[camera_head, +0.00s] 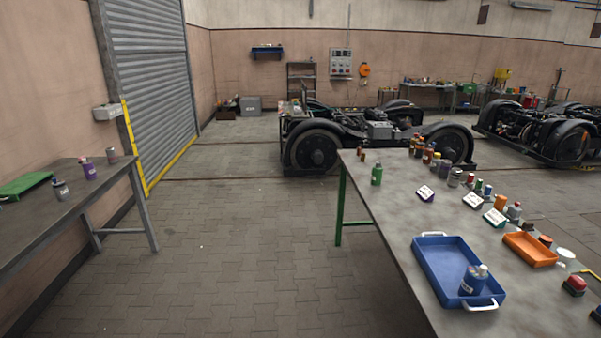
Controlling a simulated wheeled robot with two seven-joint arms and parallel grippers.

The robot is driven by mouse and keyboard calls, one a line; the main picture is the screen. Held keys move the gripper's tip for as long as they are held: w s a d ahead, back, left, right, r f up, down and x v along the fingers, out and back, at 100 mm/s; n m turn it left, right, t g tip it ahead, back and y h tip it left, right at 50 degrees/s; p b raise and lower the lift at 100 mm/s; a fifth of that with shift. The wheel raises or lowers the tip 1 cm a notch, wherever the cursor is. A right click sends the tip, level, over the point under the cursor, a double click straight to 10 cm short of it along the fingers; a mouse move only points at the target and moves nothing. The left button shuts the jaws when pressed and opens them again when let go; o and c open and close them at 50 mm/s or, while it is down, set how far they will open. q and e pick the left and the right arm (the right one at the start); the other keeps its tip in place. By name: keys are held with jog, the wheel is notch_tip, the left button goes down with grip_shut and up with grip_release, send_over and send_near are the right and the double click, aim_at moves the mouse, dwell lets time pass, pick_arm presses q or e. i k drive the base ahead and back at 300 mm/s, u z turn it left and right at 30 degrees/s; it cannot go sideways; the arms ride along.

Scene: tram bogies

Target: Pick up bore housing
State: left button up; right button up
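I cannot tell which thing is the bore housing; the small parts are too small to name. Many bottles and parts stand on the grey right table (390,190). A blue tray (428,270) with white handles lies near its front and holds a blue bottle (473,281). To its right is an orange tray (530,250). A green bottle (376,174) stands near the left edge. Neither of my grippers is in view.
A left table (75,200) carries a green tray (25,184), a purple bottle (87,170) and small containers. Paved floor (240,230) lies open between the tables. A bogie (375,135) stands behind the right table, and another (540,130) stands farther right.

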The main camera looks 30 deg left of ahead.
aim_at(377, 174)
jog(key=u, duration=1.15)
jog(key=i, duration=1.1)
jog(key=u, duration=0.4)
jog(key=i, duration=0.8)
jog(key=z, duration=0.35)
